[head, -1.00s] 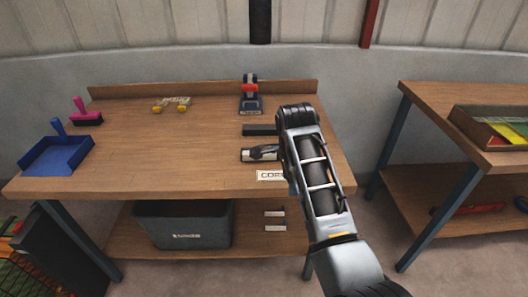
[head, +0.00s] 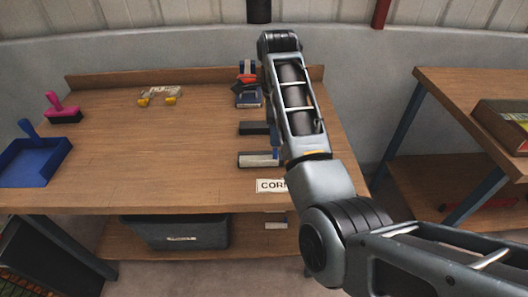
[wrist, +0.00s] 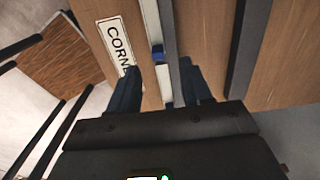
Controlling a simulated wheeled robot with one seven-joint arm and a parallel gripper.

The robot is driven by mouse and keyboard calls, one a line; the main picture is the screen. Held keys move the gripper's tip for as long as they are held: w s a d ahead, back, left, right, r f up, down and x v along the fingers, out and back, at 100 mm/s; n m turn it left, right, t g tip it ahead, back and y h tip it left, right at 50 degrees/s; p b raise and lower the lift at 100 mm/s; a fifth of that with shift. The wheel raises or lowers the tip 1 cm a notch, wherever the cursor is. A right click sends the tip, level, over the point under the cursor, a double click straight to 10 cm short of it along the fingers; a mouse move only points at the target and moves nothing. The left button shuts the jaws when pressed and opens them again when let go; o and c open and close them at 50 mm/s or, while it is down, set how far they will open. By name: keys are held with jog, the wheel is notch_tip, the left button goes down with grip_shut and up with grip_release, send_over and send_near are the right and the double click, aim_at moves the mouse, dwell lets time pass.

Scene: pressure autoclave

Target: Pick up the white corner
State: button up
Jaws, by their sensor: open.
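The white corner (wrist: 152,22) shows in the wrist view as a pale strip lying along a dark grey bar, with a small blue part at its end. In the head view it is a pale piece (head: 258,160) on the table behind the CORNER label (head: 270,185). My gripper (wrist: 160,80) is open. In the wrist view its two dark fingers are on either side of the strip's near end, with nothing clamped. I cannot tell how high the fingertips are above the table. My arm hides most of the gripper in the head view.
Another dark bar (head: 253,128) lies just behind. A blue and red tool (head: 247,92) stands at the back. A blue dustpan (head: 35,162), a pink brush (head: 63,108) and a small yellow-footed item (head: 160,96) are at the left. The table's middle is clear.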

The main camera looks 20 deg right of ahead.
aim_at(274, 150)
jog(key=shift+s+a+f+p, duration=0.1)
jog(key=shift+f+p, duration=0.15)
jog(key=shift+f, duration=1.5)
jog(key=shift+s+f+p, duration=0.1)
jog(key=shift+f+p, duration=0.15)
jog(key=shift+f, duration=1.45)
grip_shut()
